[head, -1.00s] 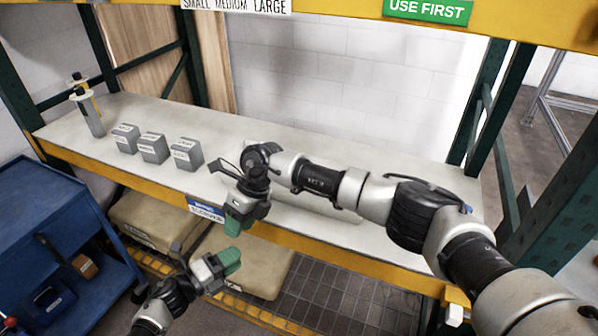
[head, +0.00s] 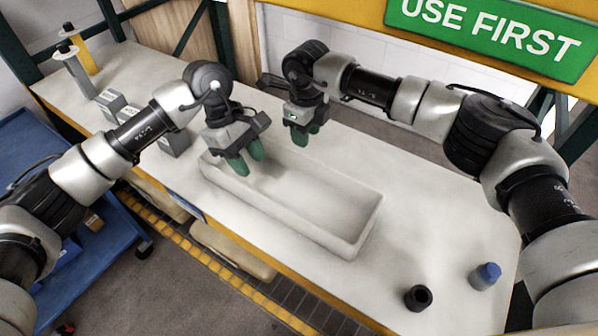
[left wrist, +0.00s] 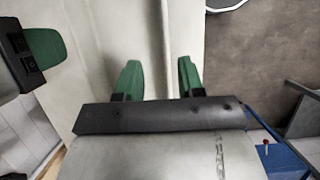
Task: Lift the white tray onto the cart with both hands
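The white tray (head: 365,235) is a long, shallow, empty box on the pale shelf top. My left gripper (head: 247,160) is over the tray's left end, fingers pointing down. In the left wrist view its green fingers (left wrist: 159,80) are apart with nothing clamped between them, and a pale tray edge passes below. My right gripper (head: 308,134) is at the tray's far long side; its fingers look slightly apart and empty. Whether either gripper touches the tray is unclear. The blue cart (head: 25,140) stands at the left, partly hidden by my left arm.
Grey labelled blocks (head: 110,101) and upright cylinders (head: 75,70) stand on the shelf's left part. A black ring-like part (head: 418,297) and a blue-capped jar (head: 485,275) are at its near right. A green sign (head: 490,30) hangs on the yellow beam above.

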